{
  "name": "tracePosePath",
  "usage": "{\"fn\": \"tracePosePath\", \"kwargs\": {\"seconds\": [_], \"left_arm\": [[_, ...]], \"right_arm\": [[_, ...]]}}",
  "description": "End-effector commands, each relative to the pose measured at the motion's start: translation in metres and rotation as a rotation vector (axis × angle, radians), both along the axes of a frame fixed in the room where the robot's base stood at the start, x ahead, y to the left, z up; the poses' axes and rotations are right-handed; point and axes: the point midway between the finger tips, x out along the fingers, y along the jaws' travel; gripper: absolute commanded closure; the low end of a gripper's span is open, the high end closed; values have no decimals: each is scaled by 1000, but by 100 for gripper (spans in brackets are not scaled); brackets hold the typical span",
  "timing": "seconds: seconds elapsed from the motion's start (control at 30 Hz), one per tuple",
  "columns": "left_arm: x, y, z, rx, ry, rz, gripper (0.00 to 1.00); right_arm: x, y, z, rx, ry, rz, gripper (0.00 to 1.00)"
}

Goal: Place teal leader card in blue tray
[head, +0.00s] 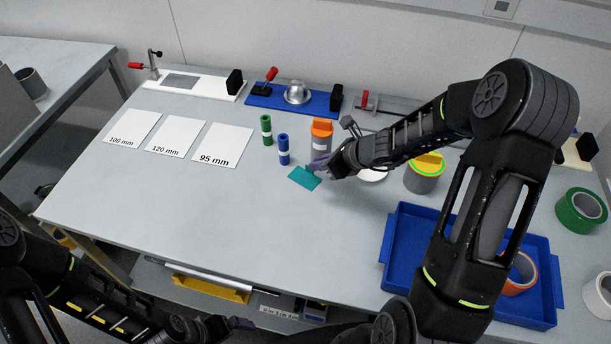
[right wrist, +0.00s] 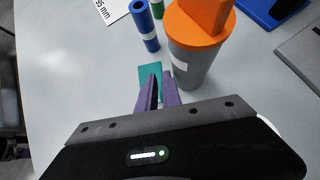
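The teal leader card (head: 303,178) is a small flat piece near the middle of the table; in the right wrist view it shows (right wrist: 150,72) just beyond my fingertips. My right gripper (head: 318,167) is at the card's upper right edge. Its purple fingers (right wrist: 160,85) are close together, shut on the card's raised part, which they partly hide. I cannot tell whether the card touches the table. The blue tray (head: 403,240) lies at the right front, partly hidden by my right arm. My left gripper (head: 240,323) is low at the front edge, its fingers unclear.
A grey cup with orange lid (head: 321,138) stands close behind my right gripper. Blue (head: 284,150) and green (head: 266,130) cylinders stand nearby. An orange tape roll (head: 521,273) sits in the tray. Green tape (head: 581,210) lies right. Table left of the card is clear.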

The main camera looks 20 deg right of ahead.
Motion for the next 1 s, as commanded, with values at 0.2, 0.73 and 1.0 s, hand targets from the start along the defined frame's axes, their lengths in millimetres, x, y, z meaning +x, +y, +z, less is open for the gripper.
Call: {"fn": "tracePosePath", "kwargs": {"seconds": [0.2,0.73,1.0], "left_arm": [[0,0,0,1,0,0,0],[0,0,0,0,0,0,0],[0,0,0,0,0,0,0]], "right_arm": [[19,11,-24,2,1,0,91],[27,15,-31,1,-1,-1,91],[27,15,-31,1,-1,-1,97]]}}
